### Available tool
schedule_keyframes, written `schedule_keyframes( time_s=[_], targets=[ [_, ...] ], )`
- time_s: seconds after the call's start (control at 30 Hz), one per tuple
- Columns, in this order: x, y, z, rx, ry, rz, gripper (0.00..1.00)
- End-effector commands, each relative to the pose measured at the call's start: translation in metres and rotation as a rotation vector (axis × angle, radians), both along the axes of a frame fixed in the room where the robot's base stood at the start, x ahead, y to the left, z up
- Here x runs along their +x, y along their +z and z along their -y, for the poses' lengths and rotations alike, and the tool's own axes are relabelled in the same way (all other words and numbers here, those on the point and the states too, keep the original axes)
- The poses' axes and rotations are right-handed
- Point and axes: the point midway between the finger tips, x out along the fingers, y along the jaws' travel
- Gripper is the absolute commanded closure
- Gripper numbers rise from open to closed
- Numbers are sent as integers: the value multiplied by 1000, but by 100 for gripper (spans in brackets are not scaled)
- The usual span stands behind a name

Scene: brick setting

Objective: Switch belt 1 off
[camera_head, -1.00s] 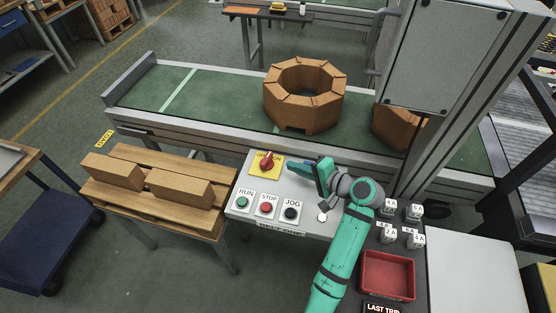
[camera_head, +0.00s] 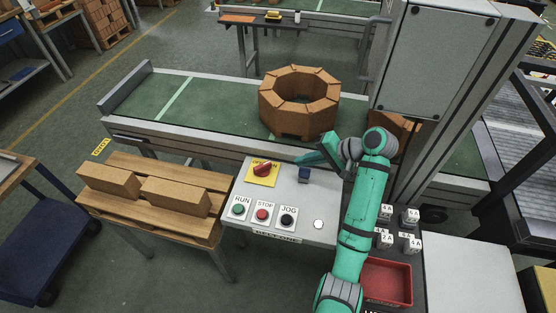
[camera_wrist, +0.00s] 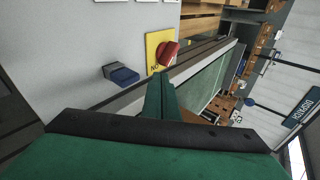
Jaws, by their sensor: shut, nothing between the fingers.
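The control panel (camera_head: 275,200), its front label seeming to read BELT ONE, stands before the conveyor. At its upper left a red rotary knob (camera_head: 262,170) sits on a yellow plate (camera_head: 257,180); the head view shows it slanting up to the right. The knob also shows in the wrist view (camera_wrist: 168,53), with letters on the plate beside it. Green RUN (camera_head: 238,209), red STOP (camera_head: 262,214) and black JOG (camera_head: 287,220) buttons line the front. My gripper (camera_head: 300,159) is shut and empty, above the panel's back edge, right of the knob and apart from it.
A small dark blue block-like part (camera_head: 304,174) stands on the panel near my gripper. The conveyor (camera_head: 215,107) behind carries a brick ring (camera_head: 300,103). A grey cabinet (camera_head: 430,62) rises at right. A pallet table (camera_head: 150,213) with two bricks stands left, a red tray (camera_head: 388,283) at front right.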

Motion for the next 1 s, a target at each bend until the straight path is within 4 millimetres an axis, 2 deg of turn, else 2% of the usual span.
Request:
schedule_keyframes(
  time_s=[0.13, 0.53, 0.77, 1.0],
  targets=[
    [1, 4, 9, -26, 16, -13, 100],
    [0, 3, 16, -29, 9, -15, 100],
    [2, -11, -2, -28, 15, -16, 100],
    [6, -42, -29, -29, 12, -17, 100]
  ],
)
